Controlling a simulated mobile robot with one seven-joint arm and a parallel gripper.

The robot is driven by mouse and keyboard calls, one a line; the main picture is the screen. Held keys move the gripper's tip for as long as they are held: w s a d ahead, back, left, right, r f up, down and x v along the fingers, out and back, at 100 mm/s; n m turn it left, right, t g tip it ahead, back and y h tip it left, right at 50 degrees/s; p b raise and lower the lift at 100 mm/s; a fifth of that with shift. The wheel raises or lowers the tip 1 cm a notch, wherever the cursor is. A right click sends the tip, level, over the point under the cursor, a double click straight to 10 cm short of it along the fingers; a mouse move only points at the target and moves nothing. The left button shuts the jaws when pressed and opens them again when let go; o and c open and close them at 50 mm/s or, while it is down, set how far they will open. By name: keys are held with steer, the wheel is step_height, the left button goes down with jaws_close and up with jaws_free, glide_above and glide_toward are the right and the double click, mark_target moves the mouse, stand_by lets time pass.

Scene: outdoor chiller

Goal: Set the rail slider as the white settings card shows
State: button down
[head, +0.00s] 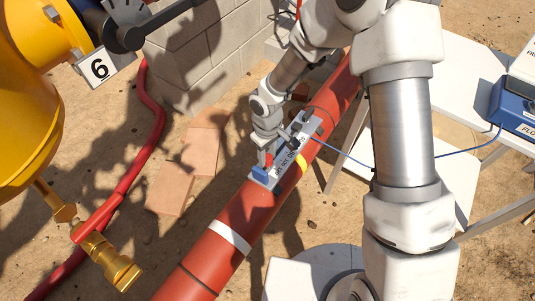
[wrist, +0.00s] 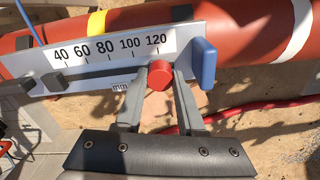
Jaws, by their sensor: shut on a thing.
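The rail slider's red round knob (wrist: 159,75) sits under the 120 end of a white scale plate (wrist: 180,40) marked 40 to 120 mm. My gripper (wrist: 160,82) is shut on the knob, one finger on each side. A dark bar (wrist: 100,74) runs left from the knob to a dark block, and a blue block (wrist: 204,62) stands just right of the knob. In the head view, my gripper (head: 267,152) is at the lower end of the rail plate (head: 283,165), near the blue block (head: 262,173). No settings card can be read in either view.
The rail lies along a red pipe (head: 208,262) with white and yellow bands. A blue cable (head: 345,157) runs from the rail to a blue instrument (head: 513,110) on a white table (head: 470,80). A yellow vessel (head: 25,120) and block wall (head: 205,60) stand left.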

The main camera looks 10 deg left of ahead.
steer(key=w+d, duration=0.1)
steer(key=w, duration=0.1)
steer(key=w+p, duration=0.1)
steer(key=w, duration=0.1)
steer(key=w+d, duration=0.1)
steer(key=w, duration=0.1)
steer(key=shift+w+d, duration=0.3)
steer(key=c, duration=0.5)
jaws_free()
step_height(320, 180, up, 17)
steer(key=p, duration=0.4)
steer(key=shift+r+p, duration=0.2)
steer(key=shift+p, duration=0.1)
steer(key=shift+s, duration=0.1)
